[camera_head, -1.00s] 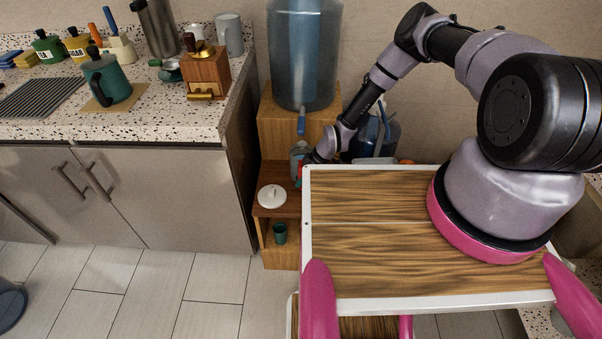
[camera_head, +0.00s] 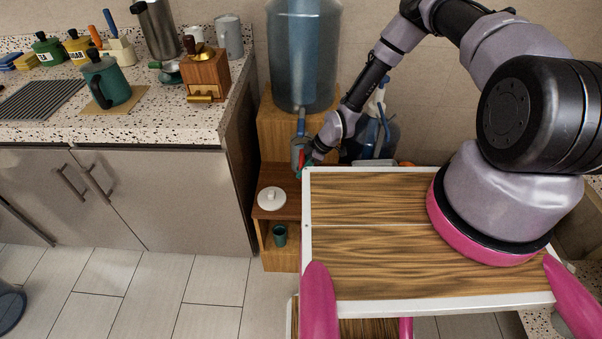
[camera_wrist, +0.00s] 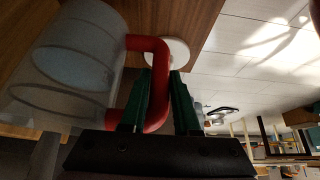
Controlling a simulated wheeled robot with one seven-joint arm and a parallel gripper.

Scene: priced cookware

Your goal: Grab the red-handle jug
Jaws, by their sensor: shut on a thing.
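The jug (camera_wrist: 75,62) is a clear, see-through cylinder with a red handle (camera_wrist: 149,43) in the wrist view. My gripper (camera_wrist: 160,95) has its two green fingers on either side of the handle and is shut on it. In the head view the jug (camera_head: 299,150) shows small and greyish under the dispenser tap, and my gripper (camera_head: 306,163) is beside it, partly hidden by my arm. I cannot tell from the frames whether the jug touches the wooden shelf.
A large water dispenser bottle (camera_head: 303,55) stands on a wooden stand (camera_head: 282,128), its blue tap (camera_head: 301,120) close above the jug. A white lid (camera_head: 271,199) lies on the lower wooden shelf, with a green cup (camera_head: 280,235) below. The counter (camera_head: 150,120) is left.

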